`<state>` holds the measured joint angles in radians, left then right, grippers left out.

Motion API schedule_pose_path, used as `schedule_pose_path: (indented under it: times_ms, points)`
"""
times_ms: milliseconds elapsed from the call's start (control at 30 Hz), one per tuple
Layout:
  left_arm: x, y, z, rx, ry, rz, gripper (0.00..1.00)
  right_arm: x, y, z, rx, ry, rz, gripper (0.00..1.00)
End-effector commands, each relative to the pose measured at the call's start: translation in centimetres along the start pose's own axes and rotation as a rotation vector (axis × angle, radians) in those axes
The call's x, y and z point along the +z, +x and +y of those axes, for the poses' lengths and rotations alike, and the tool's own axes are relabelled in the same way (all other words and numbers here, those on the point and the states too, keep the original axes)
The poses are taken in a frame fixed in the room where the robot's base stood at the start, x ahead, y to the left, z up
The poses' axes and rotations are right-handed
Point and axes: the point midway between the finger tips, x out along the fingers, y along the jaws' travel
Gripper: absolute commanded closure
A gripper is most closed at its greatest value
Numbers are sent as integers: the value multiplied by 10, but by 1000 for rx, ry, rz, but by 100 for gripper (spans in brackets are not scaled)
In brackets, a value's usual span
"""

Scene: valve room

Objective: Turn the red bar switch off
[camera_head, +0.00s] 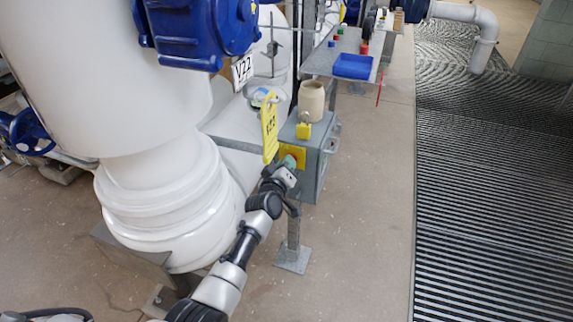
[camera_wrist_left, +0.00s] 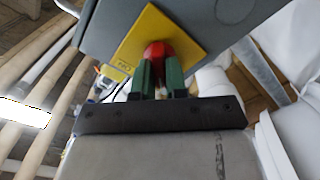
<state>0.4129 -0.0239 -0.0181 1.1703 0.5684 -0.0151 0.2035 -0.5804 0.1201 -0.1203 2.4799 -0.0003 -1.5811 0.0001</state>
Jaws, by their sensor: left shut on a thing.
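The red bar switch (camera_wrist_left: 155,52) sits on a yellow plate (camera_wrist_left: 178,32) on a grey box, seen in the left wrist view. The green fingers of my left gripper (camera_wrist_left: 159,78) are shut on the red bar, one on each side. In the head view my left arm reaches up from the bottom, and my left gripper (camera_head: 290,163) is at the yellow plate (camera_head: 293,153) on the front of the grey box (camera_head: 316,160). The gripper hides the bar there. My right gripper is not in view.
A beige cup-like object (camera_head: 311,100) stands on the box, with a yellow padlock (camera_head: 304,130) and a yellow tag (camera_head: 269,127) close by. Large white pipes (camera_head: 160,190) fill the left. A blue tray (camera_head: 353,66) lies on a table behind. Floor right of the box is clear.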

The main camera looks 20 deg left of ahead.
Motion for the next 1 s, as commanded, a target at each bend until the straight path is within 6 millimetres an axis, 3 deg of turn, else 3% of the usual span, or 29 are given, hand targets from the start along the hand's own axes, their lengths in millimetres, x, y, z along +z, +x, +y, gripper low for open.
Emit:
schedule_pose_path:
  times_ms: [67, 100, 267, 533, 667, 933, 1000]
  points:
    - [0, 0, -1, -1, 1, -1, 100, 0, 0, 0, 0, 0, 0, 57]
    - [0, 0, -1, -1, 1, -1, 84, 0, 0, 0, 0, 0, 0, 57]
    - [0, 0, -1, -1, 1, -1, 61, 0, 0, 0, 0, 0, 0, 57]
    - [0, -1, 0, -1, 1, 0, 61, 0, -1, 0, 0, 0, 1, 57]
    - [0, -11, 0, -1, 1, -1, 61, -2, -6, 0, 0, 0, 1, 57]
    - [-1, -63, 1, -3, 1, -2, 61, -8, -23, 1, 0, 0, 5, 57]
    - [-1, -76, 0, -3, 1, -3, 61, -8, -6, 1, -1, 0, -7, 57]
